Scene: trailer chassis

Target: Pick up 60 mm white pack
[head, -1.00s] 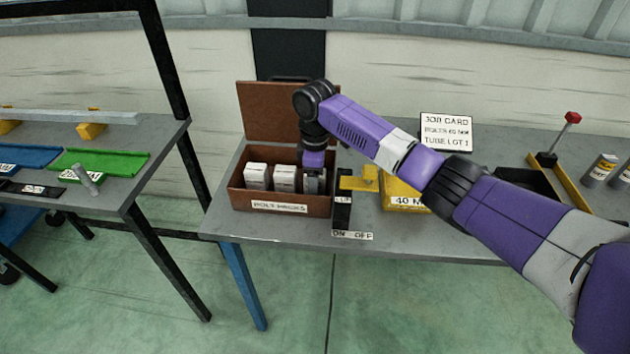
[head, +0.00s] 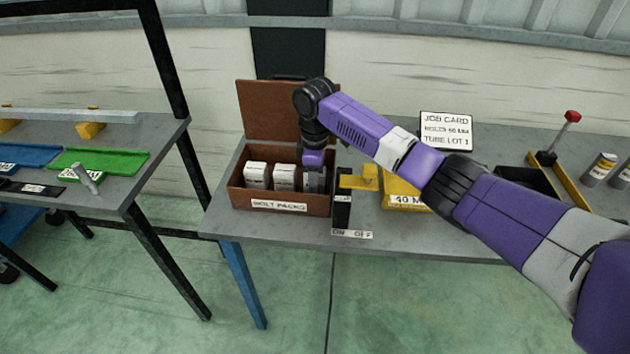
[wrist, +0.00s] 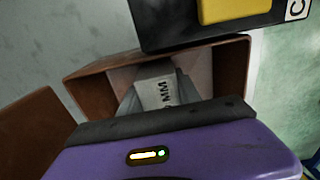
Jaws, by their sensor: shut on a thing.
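My gripper (head: 314,178) points down into the right end of the brown box labelled BOLT PACKS (head: 280,207). It is shut on a white pack (wrist: 158,92), which shows in the wrist view between the jaws. Print ending in "MM" is on that pack; the number before it is mostly hidden. In the head view the gripper covers most of the held pack. Two other white packs, a left one (head: 256,176) and a middle one (head: 285,178), stand upright in the box to the left of my gripper.
The box's lid (head: 272,110) stands open at the back. Right of the box are a black switch unit (head: 342,212) with a yellow part, a yellow block marked 40 M (head: 402,201) and a job card (head: 446,131). Another table with a green tray (head: 110,160) is at left.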

